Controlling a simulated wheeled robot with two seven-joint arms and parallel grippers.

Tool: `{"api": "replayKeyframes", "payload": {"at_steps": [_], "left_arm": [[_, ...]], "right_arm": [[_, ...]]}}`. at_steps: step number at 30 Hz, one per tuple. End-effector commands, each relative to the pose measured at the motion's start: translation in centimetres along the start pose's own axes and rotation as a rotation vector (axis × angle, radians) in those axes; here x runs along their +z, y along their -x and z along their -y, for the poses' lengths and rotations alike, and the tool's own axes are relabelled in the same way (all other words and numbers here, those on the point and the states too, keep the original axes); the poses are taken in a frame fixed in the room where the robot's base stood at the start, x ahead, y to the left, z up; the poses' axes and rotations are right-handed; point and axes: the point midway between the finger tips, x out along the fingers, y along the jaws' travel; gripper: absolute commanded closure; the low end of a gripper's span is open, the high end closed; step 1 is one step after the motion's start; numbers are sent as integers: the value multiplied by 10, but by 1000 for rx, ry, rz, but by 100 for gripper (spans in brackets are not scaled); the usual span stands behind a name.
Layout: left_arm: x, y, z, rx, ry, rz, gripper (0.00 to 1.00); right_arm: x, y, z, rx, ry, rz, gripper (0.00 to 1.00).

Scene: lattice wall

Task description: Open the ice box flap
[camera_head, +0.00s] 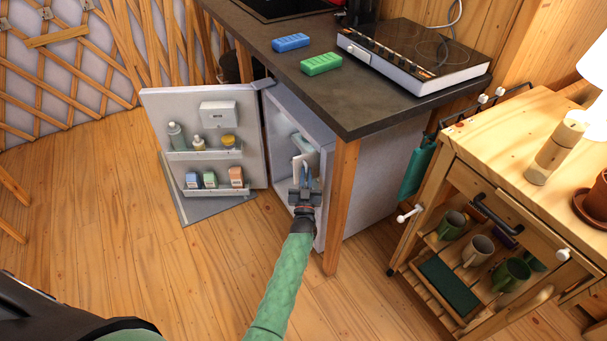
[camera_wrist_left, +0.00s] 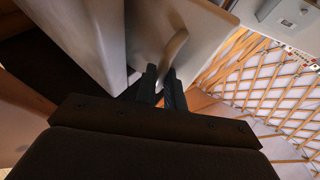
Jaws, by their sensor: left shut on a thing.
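The fridge (camera_head: 349,200) under the counter stands open. The pale ice box flap (camera_head: 298,165) shows inside it and, close up, in the left wrist view (camera_wrist_left: 146,30), with a curved handle (camera_wrist_left: 177,44). My left gripper (camera_head: 306,178) reaches into the fridge opening. In the left wrist view its fingers (camera_wrist_left: 163,78) are shut on the lower end of the flap handle. The flap seems to stand at an angle in the opening; how far it is swung is hard to tell. The gripper hides part of the fridge inside. My right gripper is not in view.
The fridge door (camera_head: 257,150) is swung out to the left, with bottles and cartons on its shelves. The counter (camera_head: 385,112) overhangs the fridge, with a wooden post (camera_head: 341,205) at its corner. A wooden cart (camera_head: 500,150) with mugs stands right. Floor (camera_head: 130,230) is clear at left.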

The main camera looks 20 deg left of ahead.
Motion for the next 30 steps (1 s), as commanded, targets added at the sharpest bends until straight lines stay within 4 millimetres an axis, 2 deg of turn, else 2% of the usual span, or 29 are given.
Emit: {"api": "replayKeyframes", "payload": {"at_steps": [1, 12, 13, 16, 30], "left_arm": [[-4, -3, -13, 12, 7, -1, 100], [-4, -4, -13, 12, 7, -2, 100], [-4, -4, -13, 12, 7, -2, 88], [-5, -4, -13, 12, 7, -3, 68], [-4, -3, -8, 7, 4, -5, 67]], "right_arm": [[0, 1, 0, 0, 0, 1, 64], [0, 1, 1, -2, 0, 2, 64], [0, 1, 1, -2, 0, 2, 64], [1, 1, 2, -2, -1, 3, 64], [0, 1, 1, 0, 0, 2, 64]]}}
